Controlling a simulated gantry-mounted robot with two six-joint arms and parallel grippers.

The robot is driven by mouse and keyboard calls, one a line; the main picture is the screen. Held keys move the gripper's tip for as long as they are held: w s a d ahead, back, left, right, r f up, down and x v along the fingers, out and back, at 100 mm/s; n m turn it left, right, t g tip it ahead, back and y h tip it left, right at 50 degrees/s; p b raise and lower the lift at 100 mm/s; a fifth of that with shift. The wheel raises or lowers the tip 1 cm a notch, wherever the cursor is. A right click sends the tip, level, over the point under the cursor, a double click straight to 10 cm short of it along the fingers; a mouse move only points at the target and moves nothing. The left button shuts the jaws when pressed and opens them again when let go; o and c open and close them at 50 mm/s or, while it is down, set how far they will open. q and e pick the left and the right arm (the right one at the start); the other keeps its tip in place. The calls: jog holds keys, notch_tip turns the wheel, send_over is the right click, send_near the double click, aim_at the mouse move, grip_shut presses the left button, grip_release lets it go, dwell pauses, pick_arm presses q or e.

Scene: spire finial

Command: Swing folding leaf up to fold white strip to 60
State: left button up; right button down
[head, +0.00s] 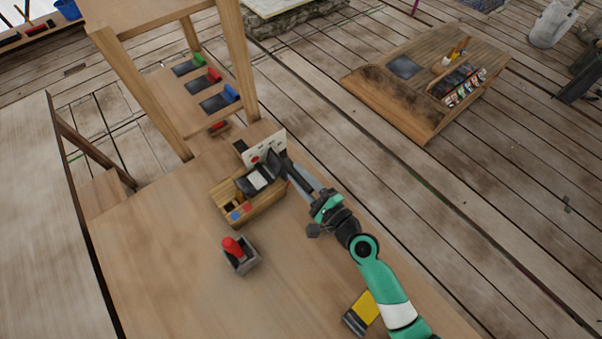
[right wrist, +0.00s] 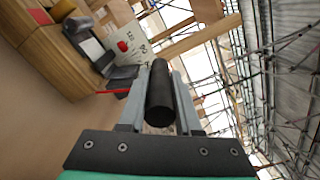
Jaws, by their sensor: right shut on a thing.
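A wooden bending fixture (head: 240,211) stands on the workbench. A dark folding leaf (head: 273,162) stands at its right side, looking raised and tilted. The white strip (head: 259,179) lies on the dark part of the fixture; it also shows in the right wrist view (right wrist: 92,48). I cannot read its fold angle. My right gripper (head: 288,170) reaches the leaf's side from the lower right. In the right wrist view its fingers are shut on a black cylindrical handle (right wrist: 161,92). Where the handle joins the leaf is hidden. My left gripper is not in view.
A white marked card (head: 266,147) stands behind the fixture. A grey block with a red knob (head: 234,247) sits in front. A yellow and dark item (head: 361,313) lies near the bench's front edge. A wooden shelf frame (head: 242,65) stands behind. Bench space at lower left is clear.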

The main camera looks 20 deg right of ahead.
jog(key=shift+r, duration=0.1)
jog(key=c, duration=0.6)
grip_release()
jog(key=shift+s, duration=0.15)
jog(key=shift+s+d, duration=0.15)
jog(key=shift+s, duration=0.15)
jog(key=v, duration=1)
jog(key=shift+s, duration=0.35)
